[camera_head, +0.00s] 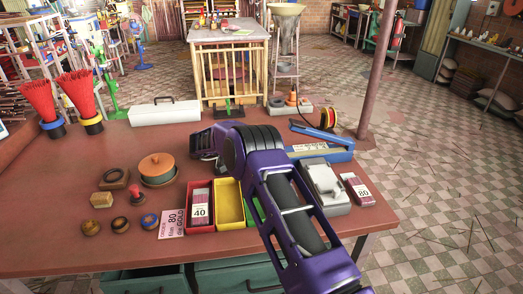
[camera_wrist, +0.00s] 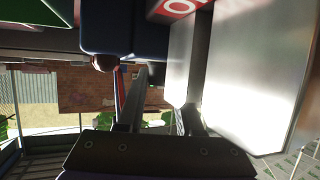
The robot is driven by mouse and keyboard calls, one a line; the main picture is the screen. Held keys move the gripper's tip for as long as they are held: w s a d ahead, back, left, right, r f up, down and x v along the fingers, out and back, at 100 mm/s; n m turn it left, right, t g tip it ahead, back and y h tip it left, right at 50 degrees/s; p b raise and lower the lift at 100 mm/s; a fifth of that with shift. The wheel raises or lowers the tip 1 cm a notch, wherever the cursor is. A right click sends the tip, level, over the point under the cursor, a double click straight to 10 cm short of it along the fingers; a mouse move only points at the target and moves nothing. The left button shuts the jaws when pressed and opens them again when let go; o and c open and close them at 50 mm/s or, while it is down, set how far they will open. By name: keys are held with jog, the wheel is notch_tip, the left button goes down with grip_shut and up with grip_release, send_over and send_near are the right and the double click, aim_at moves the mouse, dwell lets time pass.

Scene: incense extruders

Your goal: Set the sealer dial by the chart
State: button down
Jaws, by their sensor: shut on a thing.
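The sealer (camera_head: 335,153) is a long blue unit with a pale labelled face and a raised blue lever, on the right of the red-brown table. My purple arm crosses in front of it, and my gripper is hidden in the camera_head view. In the wrist view, the fingers of my gripper (camera_wrist: 152,75) reach up to a dark blue body (camera_wrist: 120,35). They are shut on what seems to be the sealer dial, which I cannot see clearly. A pink card (camera_head: 172,223) reading 80 and GOLD lies by the red tray; I cannot make out a dial chart.
A red tray (camera_head: 201,228) holds a pack (camera_head: 200,205) marked 40, beside a yellow tray (camera_head: 229,204). A grey-white device (camera_head: 323,182) and a pack (camera_head: 357,189) marked 80 stand at the right. A pale surface (camera_wrist: 245,75) fills the wrist view's right.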

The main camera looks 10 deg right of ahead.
jog(key=shift+f+m+g, duration=0.15)
jog(key=shift+m+g, duration=0.15)
jog(key=shift+g, duration=0.2)
jog(key=c, duration=0.6)
grip_release()
jog(key=shift+o, duration=0.2)
jog(key=v, duration=1.7)
jog(key=shift+s+a, duration=0.2)
